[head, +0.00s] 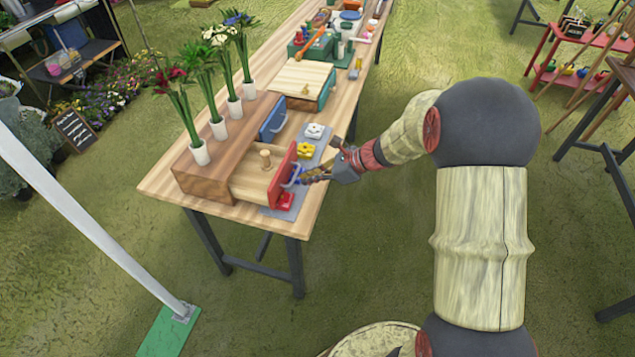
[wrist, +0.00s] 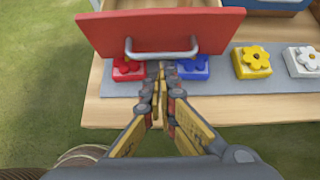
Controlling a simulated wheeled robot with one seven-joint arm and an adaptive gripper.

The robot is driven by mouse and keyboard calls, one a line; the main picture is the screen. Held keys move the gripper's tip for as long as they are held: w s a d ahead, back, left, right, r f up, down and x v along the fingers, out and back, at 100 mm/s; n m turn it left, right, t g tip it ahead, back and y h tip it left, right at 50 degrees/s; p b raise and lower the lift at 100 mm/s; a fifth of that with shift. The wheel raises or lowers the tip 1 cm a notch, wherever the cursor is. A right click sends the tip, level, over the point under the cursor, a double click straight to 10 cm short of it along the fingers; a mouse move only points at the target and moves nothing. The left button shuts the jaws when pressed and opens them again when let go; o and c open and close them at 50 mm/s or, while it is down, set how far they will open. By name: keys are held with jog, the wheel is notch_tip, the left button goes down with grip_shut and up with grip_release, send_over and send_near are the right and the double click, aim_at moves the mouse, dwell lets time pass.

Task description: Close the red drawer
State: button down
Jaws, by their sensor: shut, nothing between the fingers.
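In the head view my gripper (head: 300,178) points left at the red front from the right side.
On the grey mat are a red flower block (wrist: 127,68), a blue one (wrist: 194,68), a yellow one (wrist: 253,62) and a white one (wrist: 302,61). A blue drawer (head: 273,121) is beside the red one. Potted flowers (head: 200,153) stand on the cabinet. Grass lies right of the table.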

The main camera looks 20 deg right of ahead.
aim_at(285, 172)
jog(key=shift+a, duration=0.1)
jog(key=w+a, duration=0.2)
jog(key=a, duration=0.1)
jog(key=w+a+p, duration=0.1)
jog(key=w+a, duration=0.2)
jog(key=w+a+p, duration=0.1)
jog(key=w+a, duration=0.1)
jog(key=a, duration=0.2)
jog(key=shift+w+a, duration=0.1)
jog(key=shift+w, duration=0.2)
jog(key=shift+s+d+f, duration=0.1)
jog(key=shift+s+d, duration=0.05)
jog(key=shift+d, duration=0.05)
jog(key=d, duration=0.1)
jog(key=s+d, duration=0.2)
jog(key=shift+s+d+r+p, duration=0.2)
jog(key=shift+s+d+p, duration=0.05)
jog(key=shift+d+p, duration=0.15)
jog(key=p+v, duration=0.3)
jog(key=v, duration=0.5)
jog(key=shift+s+r, duration=0.2)
jog(key=shift+d, duration=0.15)
